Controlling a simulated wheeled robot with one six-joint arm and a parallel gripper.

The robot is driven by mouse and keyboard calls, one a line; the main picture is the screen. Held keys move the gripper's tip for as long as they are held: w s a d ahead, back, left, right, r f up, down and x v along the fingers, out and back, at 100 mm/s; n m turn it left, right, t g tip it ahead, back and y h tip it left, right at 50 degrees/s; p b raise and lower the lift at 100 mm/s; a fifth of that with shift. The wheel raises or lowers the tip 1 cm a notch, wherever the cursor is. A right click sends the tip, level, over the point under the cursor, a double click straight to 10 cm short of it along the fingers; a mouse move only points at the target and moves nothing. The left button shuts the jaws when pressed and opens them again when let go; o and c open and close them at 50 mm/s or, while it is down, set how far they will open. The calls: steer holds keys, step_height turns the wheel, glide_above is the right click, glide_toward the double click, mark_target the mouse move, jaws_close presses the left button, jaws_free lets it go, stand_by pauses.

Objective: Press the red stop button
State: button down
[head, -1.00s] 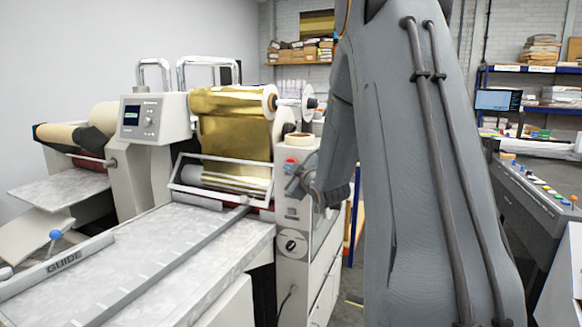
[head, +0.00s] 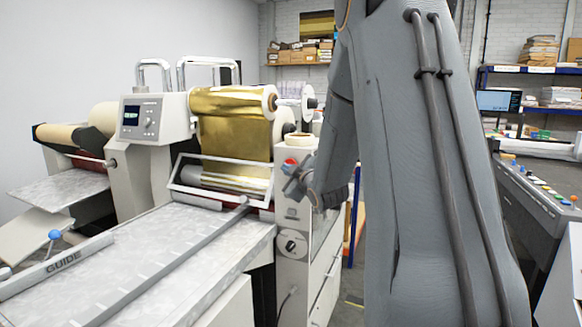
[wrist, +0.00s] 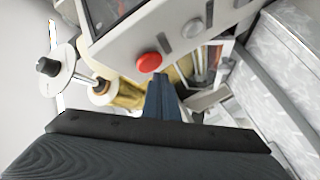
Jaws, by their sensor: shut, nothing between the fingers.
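The red stop button (head: 289,162) is a small round knob high on the white control post at the right end of the machine. In the wrist view the red button (wrist: 149,62) is round and fully visible on a pale panel. My gripper (head: 291,180) is shut and empty, just below the button in the head view. In the wrist view the closed fingers of my gripper (wrist: 158,80) end just below and right of the button. Whether the tips touch it cannot be told.
A black dial (head: 291,244) sits lower on the same post. A gold foil roll (head: 232,120) and a wire guard frame (head: 215,190) are to the left. The flat feed table (head: 150,255) spans the front left. A button console (head: 540,190) stands at the right.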

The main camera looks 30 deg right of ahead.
steer(key=shift+s+a+b, duration=0.15)
steer(key=shift+s+a, duration=0.65)
steer(key=shift+a, duration=0.2)
steer(key=shift+s+a+b, duration=0.15)
steer(key=shift+s+a, duration=0.6)
steer(key=shift+a, duration=0.2)
steer(key=s+a+f+m+g+y+b, duration=0.1)
steer(key=s+a+f+m+g, duration=0.2)
steer(key=s+a+f+g, duration=0.5)
steer(key=s+a+f+m+g, duration=0.3)
steer(key=s+a+f, duration=0.3)
steer(key=s+f, duration=0.45)
steer(key=s+a+f+m+g, duration=0.1)
steer(key=s+a+g, duration=0.1)
steer(key=s, duration=0.4)
steer(key=s+a+f+m+g, duration=0.1)
steer(key=s+a+f+g, duration=0.1)
steer(key=s, duration=0.3)
steer(key=shift+s+a+f+m+g+y, duration=0.15)
steer(key=shift+s+a+m+g+y, duration=0.15)
steer(key=shift+s+a+g+y, duration=0.15)
